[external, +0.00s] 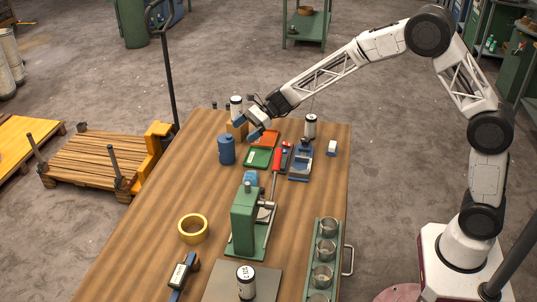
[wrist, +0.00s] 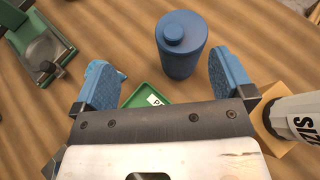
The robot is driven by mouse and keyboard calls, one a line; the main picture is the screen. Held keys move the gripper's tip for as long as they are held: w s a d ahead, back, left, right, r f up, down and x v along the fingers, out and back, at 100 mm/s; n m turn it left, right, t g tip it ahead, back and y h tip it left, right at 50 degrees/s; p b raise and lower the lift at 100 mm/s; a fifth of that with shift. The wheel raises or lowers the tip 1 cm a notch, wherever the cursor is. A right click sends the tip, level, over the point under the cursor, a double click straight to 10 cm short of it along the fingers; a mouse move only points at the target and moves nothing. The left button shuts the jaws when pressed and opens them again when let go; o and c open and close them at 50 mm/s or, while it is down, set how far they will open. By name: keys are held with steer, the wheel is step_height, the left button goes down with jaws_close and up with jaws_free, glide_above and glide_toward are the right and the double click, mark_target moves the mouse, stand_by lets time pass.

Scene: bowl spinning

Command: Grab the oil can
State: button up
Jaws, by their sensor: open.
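A blue capped canister (external: 227,149), the likeliest oil can, stands upright on the wooden table, to the left of my gripper (external: 259,124). In the wrist view the blue canister (wrist: 182,48) is ahead of my gripper (wrist: 163,62), roughly between the lines of the two blue fingers and closer to the right one. The fingers are apart with nothing held between them. No contact with the canister shows.
A white labelled can (wrist: 300,118) on a wooden block stands close to the right finger. A green tray (external: 259,157), a red-handled green press (external: 245,222), a yellow ring (external: 193,228) and a cup rack (external: 325,255) share the table (external: 140,250).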

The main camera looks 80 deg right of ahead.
mark_target(226, 142)
steer(key=shift+w+d+f+m+t, duration=0.4)
steer(key=shift+w+d+f+m, duration=0.35)
steer(key=shift+w+d, duration=0.25)
steer(key=shift+f, duration=0.1)
steer(key=shift+x, duration=1.25)
steer(key=shift+s+f+x, duration=0.1)
steer(key=shift+x, duration=1.2)
steer(key=shift+s+f+x, duration=0.1)
steer(key=shift+f+x, duration=0.05)
steer(key=shift+x, duration=1.15)
steer(key=shift+a, duration=0.1)
steer(key=c, duration=1.3)
